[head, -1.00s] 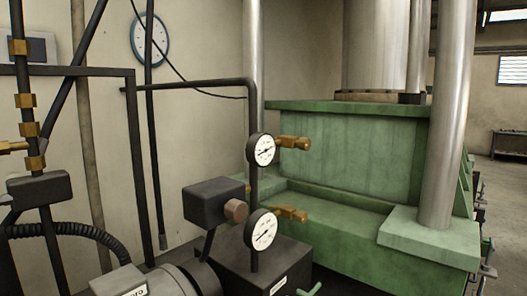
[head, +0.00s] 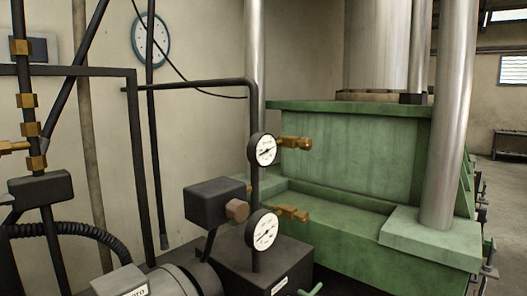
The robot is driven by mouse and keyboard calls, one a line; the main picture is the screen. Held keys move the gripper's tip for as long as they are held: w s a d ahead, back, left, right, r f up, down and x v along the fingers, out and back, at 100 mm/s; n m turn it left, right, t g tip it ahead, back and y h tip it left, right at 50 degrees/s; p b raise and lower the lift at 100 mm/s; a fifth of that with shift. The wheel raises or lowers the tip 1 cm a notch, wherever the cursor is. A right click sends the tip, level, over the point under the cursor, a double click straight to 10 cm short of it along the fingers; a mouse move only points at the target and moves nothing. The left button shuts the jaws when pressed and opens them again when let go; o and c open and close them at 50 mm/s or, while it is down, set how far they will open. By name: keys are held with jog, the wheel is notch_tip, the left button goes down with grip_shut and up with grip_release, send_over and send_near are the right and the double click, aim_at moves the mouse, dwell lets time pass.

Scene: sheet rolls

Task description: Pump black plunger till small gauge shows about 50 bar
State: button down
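Two small white-faced gauges sit one above the other on a black pipe: the upper gauge (head: 263,149) and the lower gauge (head: 262,229). Each has a dark needle, but the numbers are too small to read. A black box (head: 213,201) with a brownish round knob (head: 237,210) stands just left of the lower gauge. I cannot pick out a black plunger with certainty. My gripper is not in view.
A green press (head: 345,150) with steel columns (head: 449,120) fills the right. Black pipes with brass fittings (head: 27,100) stand at the left, and a motor (head: 165,282) is at the bottom. A round blue-rimmed dial (head: 151,39) hangs on the wall. A green handle (head: 313,290) shows at the bottom.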

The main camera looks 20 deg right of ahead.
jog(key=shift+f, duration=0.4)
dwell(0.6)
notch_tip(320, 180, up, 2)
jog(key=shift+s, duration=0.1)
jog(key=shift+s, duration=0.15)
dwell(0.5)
